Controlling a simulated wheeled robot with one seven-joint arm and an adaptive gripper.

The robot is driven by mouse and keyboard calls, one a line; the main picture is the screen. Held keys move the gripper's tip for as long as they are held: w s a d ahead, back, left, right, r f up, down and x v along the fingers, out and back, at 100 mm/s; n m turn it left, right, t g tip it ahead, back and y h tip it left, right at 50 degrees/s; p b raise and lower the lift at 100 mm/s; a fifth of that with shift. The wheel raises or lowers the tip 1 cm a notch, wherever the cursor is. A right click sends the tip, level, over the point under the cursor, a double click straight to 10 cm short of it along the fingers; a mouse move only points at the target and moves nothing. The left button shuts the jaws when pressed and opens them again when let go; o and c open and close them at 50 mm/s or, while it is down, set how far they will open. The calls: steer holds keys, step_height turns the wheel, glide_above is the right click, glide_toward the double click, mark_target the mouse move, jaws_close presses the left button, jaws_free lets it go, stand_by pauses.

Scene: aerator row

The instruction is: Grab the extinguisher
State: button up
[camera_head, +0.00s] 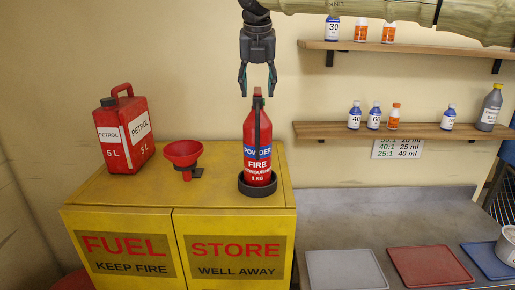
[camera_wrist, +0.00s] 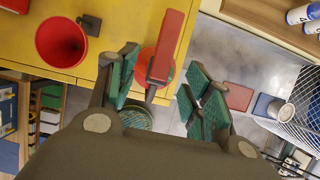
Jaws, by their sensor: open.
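The red fire extinguisher (camera_head: 257,145) stands upright in a dark round holder (camera_head: 257,186) on top of the yellow fuel store cabinet (camera_head: 215,196). It has a blue "POWDER" label and a dark hose down its front. My gripper (camera_head: 257,92) points down over the extinguisher, fingers apart, with the top of the extinguisher's handle between or just below the fingertips. In the wrist view the red handle (camera_wrist: 167,45) shows between the open green-padded fingers (camera_wrist: 158,85). I cannot tell whether the fingers touch it.
A red petrol can (camera_head: 124,132) and a red funnel (camera_head: 182,155) stand left of the extinguisher. Two wooden shelves (camera_head: 340,131) with bottles are on the wall at right. A grey bench (camera_head: 360,215) with coloured mats lies right of the cabinet.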

mark_target(258, 93)
steer(key=shift+s+p, duration=0.25)
steer(key=shift+p, duration=0.15)
steer(key=shift+f+p, duration=0.3)
steer(key=x, duration=0.3)
steer(key=shift+w+f+p, duration=0.15)
steer(key=shift+w+p, duration=0.2)
steer(key=shift+w, duration=0.2)
steer(key=shift+s, duration=0.35)
steer(key=shift+s+r, duration=0.15)
steer(key=shift+r, duration=0.15)
steer(key=c, duration=0.3)
steer(key=shift+f, duration=0.15)
jaws_close()
